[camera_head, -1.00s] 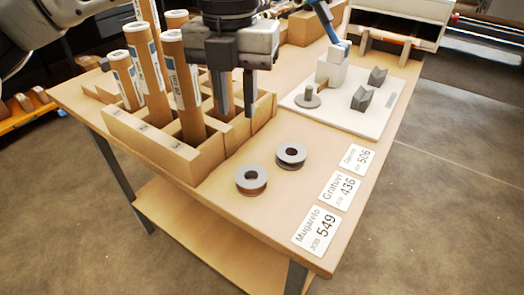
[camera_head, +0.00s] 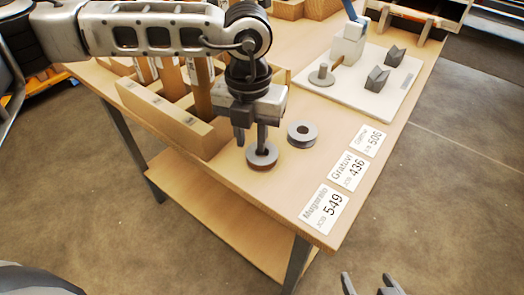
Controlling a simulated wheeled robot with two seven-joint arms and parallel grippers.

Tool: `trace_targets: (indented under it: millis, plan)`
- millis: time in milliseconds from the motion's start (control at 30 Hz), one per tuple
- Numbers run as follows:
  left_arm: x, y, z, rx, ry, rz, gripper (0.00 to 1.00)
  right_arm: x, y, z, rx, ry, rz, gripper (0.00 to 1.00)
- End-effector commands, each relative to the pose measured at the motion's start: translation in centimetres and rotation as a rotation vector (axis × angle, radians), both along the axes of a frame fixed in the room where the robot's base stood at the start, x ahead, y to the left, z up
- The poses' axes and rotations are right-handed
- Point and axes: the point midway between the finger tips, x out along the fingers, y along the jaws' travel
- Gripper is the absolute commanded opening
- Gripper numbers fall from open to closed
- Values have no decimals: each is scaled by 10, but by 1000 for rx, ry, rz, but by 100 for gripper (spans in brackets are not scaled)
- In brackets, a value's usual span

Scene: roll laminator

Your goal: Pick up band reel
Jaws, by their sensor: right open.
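Two band reels with grey round flanges lie on the wooden table. The nearer reel (camera_head: 262,161) has a brownish edge; the other reel (camera_head: 302,140), with a darker edge, lies just behind it to the right. My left gripper (camera_head: 251,144) points down at the nearer reel. Its fingers are apart: one is at the reel's centre hole, the other beside its left rim. Contact cannot be told. My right gripper (camera_head: 370,285) is open and empty at the bottom edge, in front of the table.
A wooden box (camera_head: 165,120) with compartments holds several cardboard tubes left of the reels, partly hidden by my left arm. Name cards (camera_head: 347,170) lie along the right edge. A white board (camera_head: 375,103) with a post and grey blocks stands behind.

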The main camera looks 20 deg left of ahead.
Motion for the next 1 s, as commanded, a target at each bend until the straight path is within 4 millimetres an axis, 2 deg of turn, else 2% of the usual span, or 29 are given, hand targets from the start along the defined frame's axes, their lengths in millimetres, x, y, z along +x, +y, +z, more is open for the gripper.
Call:
trace_targets:
  millis: [100, 200, 433, 500, 533, 867, 1000]
  plan:
    - [0, 1, -16, 0, 2, 1, 26, 1, -1, 3, -6, -2, 2, 74]
    - [0, 0, -23, -1, 0, 0, 26, 2, -1, 3, -8, -2, 4, 74]
    - [0, 0, -24, -1, -1, 0, 26, 2, -2, 1, -12, -1, 5, 74]
    - [0, 0, -24, -1, -1, 0, 7, 2, -2, 1, -12, -1, 5, 74]
    - [0, 0, -24, -1, -1, 0, 0, 2, -2, 1, -12, -1, 5, 74]
    - [1, 0, -23, -1, -2, 1, 0, 1, -2, 1, -11, 0, 4, 74]
    - [1, 0, -17, -1, -3, 1, 0, -1, -2, -1, -11, 4, 5, 74]
